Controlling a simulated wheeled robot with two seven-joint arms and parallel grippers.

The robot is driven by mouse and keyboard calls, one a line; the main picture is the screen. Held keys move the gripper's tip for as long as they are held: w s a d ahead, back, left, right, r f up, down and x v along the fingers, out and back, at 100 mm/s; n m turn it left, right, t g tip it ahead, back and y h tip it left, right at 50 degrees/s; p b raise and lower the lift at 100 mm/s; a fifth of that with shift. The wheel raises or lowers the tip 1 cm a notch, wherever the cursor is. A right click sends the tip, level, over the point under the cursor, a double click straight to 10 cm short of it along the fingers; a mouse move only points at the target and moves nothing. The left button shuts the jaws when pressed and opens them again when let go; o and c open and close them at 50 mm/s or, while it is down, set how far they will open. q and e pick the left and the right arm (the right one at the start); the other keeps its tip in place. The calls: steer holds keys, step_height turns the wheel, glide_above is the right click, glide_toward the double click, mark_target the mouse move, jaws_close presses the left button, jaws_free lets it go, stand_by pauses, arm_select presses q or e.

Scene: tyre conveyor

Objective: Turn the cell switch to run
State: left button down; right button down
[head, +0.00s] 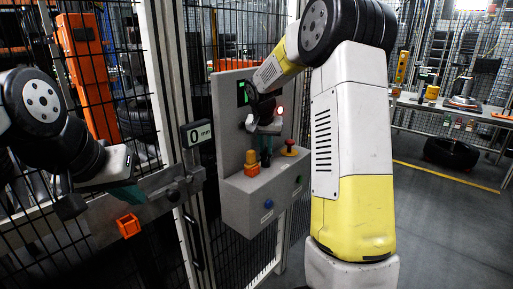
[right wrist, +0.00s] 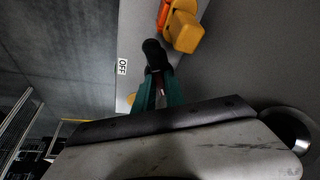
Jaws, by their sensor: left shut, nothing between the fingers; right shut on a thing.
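The grey control box (head: 245,195) stands on a post in the middle of the head view, with an upright back panel (head: 228,120). My right gripper (head: 266,155) is at the box top, in front of the back panel. In the right wrist view its green fingers (right wrist: 158,92) are shut on the black switch knob (right wrist: 154,55). A white label reading OFF (right wrist: 122,67) lies left of the knob. The knob's exact pointing is hard to tell. My left gripper (head: 128,192) is shut and empty at the left, far from the box.
A yellow-and-orange lock-like piece (head: 251,163) sits beside the knob, close to my right fingers. A red mushroom button (head: 289,147) is on the box's right, with a lit red lamp (head: 279,110) behind. Mesh fence (head: 205,40) and a gauge reading 0 mm (head: 197,132) stand left.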

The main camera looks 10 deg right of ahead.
mark_target(264, 157)
steer(key=c, duration=1.4)
jaws_free()
steer(key=shift+c, duration=0.2)
steer(key=v, duration=0.8)
